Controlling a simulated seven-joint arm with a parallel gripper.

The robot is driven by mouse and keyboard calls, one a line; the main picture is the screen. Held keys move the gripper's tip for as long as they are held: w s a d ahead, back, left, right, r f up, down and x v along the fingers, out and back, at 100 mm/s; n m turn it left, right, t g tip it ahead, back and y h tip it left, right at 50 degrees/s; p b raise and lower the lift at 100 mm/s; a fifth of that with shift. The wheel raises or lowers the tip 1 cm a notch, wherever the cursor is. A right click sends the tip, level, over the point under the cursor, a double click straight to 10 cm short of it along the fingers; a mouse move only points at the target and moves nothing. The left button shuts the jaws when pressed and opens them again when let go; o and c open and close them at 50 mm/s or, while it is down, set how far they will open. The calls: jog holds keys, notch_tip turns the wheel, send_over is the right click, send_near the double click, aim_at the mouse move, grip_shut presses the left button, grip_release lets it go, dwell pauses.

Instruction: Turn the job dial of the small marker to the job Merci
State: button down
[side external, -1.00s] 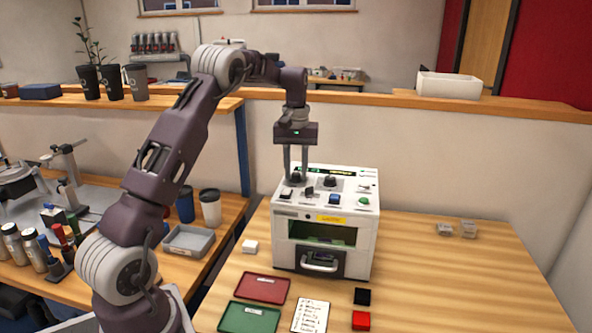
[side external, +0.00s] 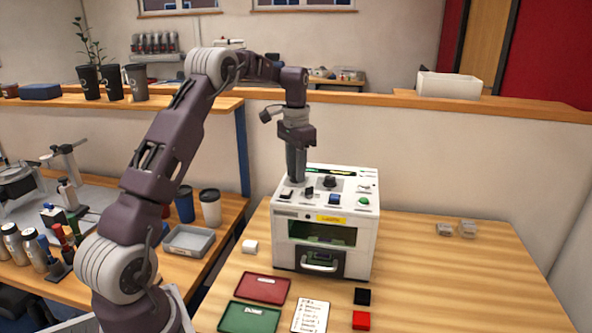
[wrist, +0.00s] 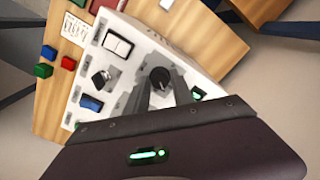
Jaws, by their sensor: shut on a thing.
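The small marker (side external: 325,240) is a white box on the wooden table, with knobs, switches and buttons on its sloped top. My gripper (side external: 296,179) points down at the back-left of this panel. Its fingers are shut on a round black dial (wrist: 160,76), which shows between the fingertips in the wrist view. A second black knob (side external: 329,181) stands to the right on the panel. A lit green display strip (side external: 330,171) runs along the panel's back; its text is too small to read. I cannot read the dial's setting.
A white rocker switch (wrist: 118,45), a small black-handled switch (wrist: 103,78) and a blue button (wrist: 91,103) line the panel's front. A green button (side external: 364,202) sits at its right. Red (side external: 263,289) and green (side external: 249,318) trays and a written card (side external: 310,315) lie in front.

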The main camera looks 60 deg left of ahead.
jog(key=shift+r+m, duration=0.1)
jog(key=shift+m, duration=0.9)
jog(key=c, duration=1.1)
grip_release()
notch_tip(320, 180, up, 7)
